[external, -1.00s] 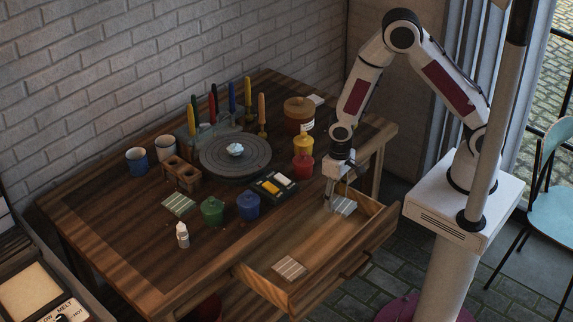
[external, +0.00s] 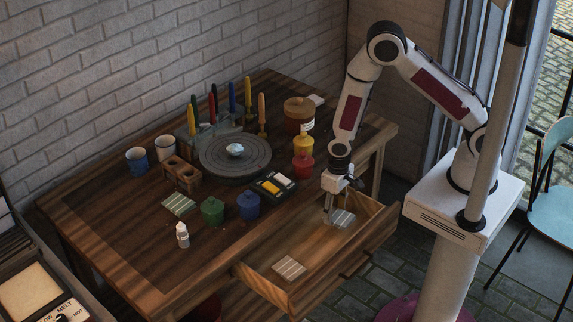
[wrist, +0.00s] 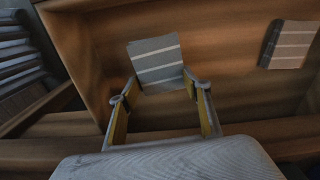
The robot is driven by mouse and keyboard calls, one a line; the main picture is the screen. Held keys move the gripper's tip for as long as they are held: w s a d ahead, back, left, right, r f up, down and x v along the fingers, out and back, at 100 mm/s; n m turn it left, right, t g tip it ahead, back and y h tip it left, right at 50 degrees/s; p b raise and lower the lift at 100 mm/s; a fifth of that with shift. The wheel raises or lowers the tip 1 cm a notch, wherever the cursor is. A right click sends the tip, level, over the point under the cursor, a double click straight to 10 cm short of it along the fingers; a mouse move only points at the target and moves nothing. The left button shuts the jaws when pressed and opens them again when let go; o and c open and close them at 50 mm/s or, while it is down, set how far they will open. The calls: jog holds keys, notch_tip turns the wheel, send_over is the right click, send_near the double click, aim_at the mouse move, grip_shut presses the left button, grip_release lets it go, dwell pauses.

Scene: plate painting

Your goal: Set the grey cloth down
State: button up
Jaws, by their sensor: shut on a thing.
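The grey cloth (wrist: 157,62) is a folded square with pale stripes. In the wrist view it lies between the two fingertips of my gripper (wrist: 155,92), which are shut on its sides. In the external view my gripper (external: 331,213) is down inside the open drawer (external: 262,289), at its right end, with the cloth (external: 343,218) at its fingertips. I cannot tell whether the cloth touches the drawer floor.
A second striped cloth (external: 289,268) lies at the drawer's left end, with bare floor between. The drawer walls surround my fingers.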

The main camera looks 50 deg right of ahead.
aim_at(334, 213)
jog(key=shift+f, duration=0.1)
jog(key=shift+f, duration=1.75)
jog(key=shift+f, duration=0.15)
jog(key=o, duration=1)
jog(key=shift+w+d+r, duration=0.1)
jog(key=shift+d+r, duration=0.05)
jog(key=shift+r, duration=1.8)
jog(key=shift+w+d+r, duration=0.1)
jog(key=shift+r, duration=1.8)
